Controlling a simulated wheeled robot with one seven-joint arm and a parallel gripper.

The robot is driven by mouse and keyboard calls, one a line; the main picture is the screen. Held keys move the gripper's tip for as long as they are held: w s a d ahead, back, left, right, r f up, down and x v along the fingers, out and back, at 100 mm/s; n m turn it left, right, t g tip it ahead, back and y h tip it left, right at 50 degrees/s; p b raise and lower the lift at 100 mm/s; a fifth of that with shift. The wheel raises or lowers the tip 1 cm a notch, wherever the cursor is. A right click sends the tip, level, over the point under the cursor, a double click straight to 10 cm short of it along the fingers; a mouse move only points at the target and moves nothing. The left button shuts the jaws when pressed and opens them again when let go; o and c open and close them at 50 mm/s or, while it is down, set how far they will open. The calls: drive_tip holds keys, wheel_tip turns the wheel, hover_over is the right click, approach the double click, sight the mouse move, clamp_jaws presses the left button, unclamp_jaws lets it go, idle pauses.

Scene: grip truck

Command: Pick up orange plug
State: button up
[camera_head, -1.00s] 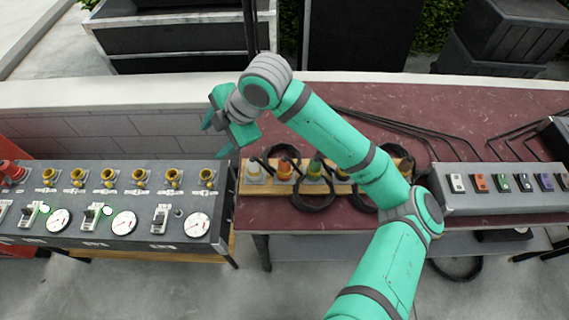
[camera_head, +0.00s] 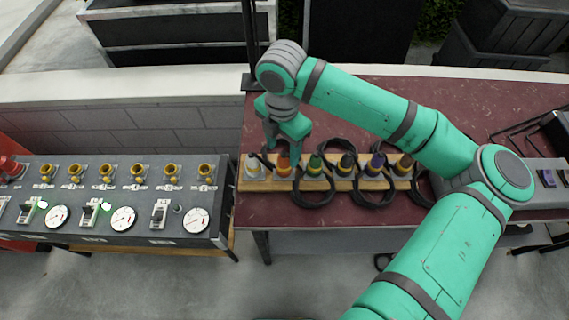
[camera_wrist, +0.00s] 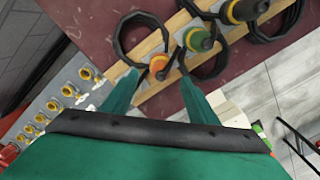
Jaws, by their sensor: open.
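The orange plug (camera_head: 283,162) stands in a wooden rack (camera_head: 225,245) on the dark red table, second from the left in the row. My gripper (camera_head: 285,148) is open and empty, pointing down just above it. In the wrist view the orange plug (camera_wrist: 158,63) shows near the tips of the two green fingers, with my gripper (camera_wrist: 158,75) spread to either side. I cannot tell whether the fingers touch it. The white plug (camera_head: 253,169) stands to its left and the green plug (camera_head: 315,164) to its right.
More plugs, including a purple one (camera_head: 376,163), stand farther right, with black cables (camera_head: 318,204) looped around the row. A grey panel (camera_head: 120,190) with yellow sockets and gauges stands at the left. A grey switch box (camera_head: 550,198) is at the right.

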sight(284, 162)
drive_tip(key=shift+w+d+f, duration=0.1)
drive_tip(key=shift+d+f, duration=0.05)
drive_tip(key=shift+f, duration=2.65)
drive_tip(key=c, duration=1.2)
